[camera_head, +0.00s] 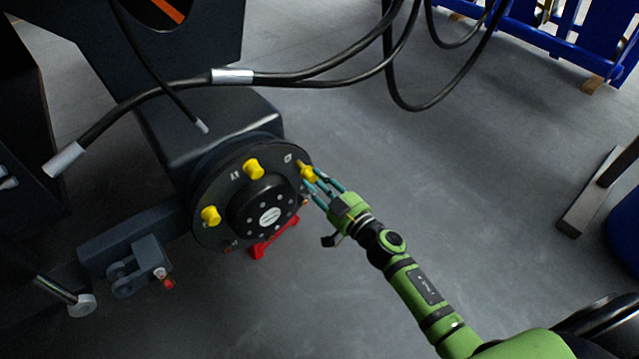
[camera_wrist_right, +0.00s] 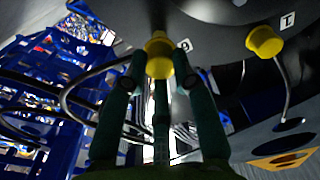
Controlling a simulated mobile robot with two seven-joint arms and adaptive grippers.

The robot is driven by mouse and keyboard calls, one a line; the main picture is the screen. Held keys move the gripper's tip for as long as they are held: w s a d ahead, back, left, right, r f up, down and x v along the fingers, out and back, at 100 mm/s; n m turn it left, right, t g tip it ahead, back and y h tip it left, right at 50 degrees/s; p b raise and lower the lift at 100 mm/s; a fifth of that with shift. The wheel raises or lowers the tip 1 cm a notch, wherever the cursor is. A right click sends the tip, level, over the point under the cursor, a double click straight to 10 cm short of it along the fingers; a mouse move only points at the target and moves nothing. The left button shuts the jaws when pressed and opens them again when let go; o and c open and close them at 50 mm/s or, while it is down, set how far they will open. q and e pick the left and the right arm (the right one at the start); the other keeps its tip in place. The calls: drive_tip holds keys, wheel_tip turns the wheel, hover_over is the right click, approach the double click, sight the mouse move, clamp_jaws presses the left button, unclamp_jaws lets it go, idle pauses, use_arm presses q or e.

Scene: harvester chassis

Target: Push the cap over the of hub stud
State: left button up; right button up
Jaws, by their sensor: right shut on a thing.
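The dark round hub (camera_head: 215,178) faces me at the centre-left of the head view. Yellow caps sit on its face at the upper middle (camera_head: 254,168) and at the left (camera_head: 210,215). My right gripper (camera_head: 312,181) is shut on a third yellow cap (camera_head: 307,171) at the hub's right rim. The right wrist view shows this held cap (camera_wrist_right: 159,55) between the fingers, against the hub face beside a numbered label. A second cap (camera_wrist_right: 264,41) sits to its right. The stud behind the held cap is hidden, so I cannot tell how far the cap covers it. My left gripper is out of view.
Black hoses (camera_head: 330,74) hang above the hub. A red stand (camera_head: 272,241) is on the floor below it. A grey bracket (camera_head: 140,268) juts out at lower left. Blue racks (camera_head: 560,40) stand at the back right.

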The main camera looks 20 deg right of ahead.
drive_tip(key=shift+w, duration=0.2)
drive_tip(key=shift+w+a, duration=0.2)
drive_tip(key=shift+w, duration=0.3)
drive_tip(key=shift+x, duration=0.95)
drive_tip(key=o, duration=0.9)
drive_tip(key=shift+o, duration=0.2)
